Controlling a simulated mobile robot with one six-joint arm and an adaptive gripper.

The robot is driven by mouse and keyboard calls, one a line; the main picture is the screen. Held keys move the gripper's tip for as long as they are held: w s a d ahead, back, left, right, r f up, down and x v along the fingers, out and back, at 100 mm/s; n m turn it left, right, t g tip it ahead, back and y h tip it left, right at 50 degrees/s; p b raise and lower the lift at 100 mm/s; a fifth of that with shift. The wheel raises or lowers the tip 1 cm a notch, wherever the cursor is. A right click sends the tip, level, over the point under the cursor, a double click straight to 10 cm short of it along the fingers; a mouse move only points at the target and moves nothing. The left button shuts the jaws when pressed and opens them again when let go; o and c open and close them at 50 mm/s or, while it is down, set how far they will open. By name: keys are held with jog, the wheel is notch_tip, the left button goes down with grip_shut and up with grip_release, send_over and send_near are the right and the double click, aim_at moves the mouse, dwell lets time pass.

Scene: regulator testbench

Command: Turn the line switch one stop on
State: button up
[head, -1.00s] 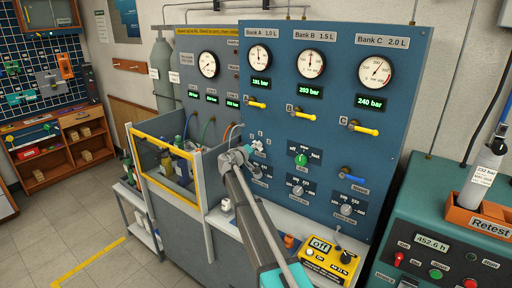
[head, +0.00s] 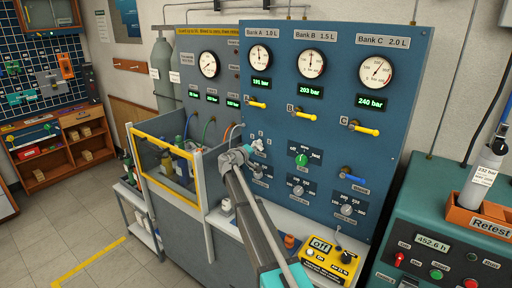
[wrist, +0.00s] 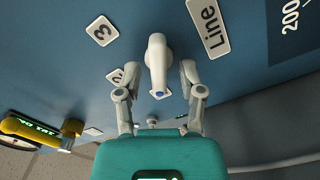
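The line switch (wrist: 157,62) is a pale grey lever knob on the blue panel. In the wrist view it stands beside the "Line" label, with plates "3" and "2" to its left. In the head view it is largely hidden by my gripper (head: 253,149). In the wrist view my gripper (wrist: 160,72) is open, with one finger on each side of the knob. Gaps show between the fingers and the knob, so I see no grip on it. The knob's exact stop is hard to read.
A green-knobbed switch (head: 302,160) is to the right on the blue panel, with dials (head: 297,190) below. Yellow valve handles (head: 364,129) stick out above. A yellow-framed guard box (head: 165,163) stands to the left. A yellow control box (head: 328,262) sits on the ledge below.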

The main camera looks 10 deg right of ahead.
dwell(0.3)
jog(key=v, duration=1.2)
dwell(0.3)
jog(key=s+d+f+m+g+y, duration=0.2)
jog(key=s+d+f+g, duration=0.3)
jog(key=s, duration=0.4)
jog(key=s+d+f+m+g+y, duration=0.1)
jog(key=s+d+f+g+y, duration=0.15)
jog(key=s+d+f, duration=0.55)
jog(key=s+a+f+g+y, duration=0.2)
jog(key=s+y, duration=0.2)
jog(key=s, duration=0.6)
jog(key=s+a+f+g+y, duration=0.2)
jog(key=s+f+g+y, duration=0.1)
jog(key=s, duration=0.8)
jog(key=shift+s+y, duration=0.25)
jog(key=shift+y, duration=0.4)
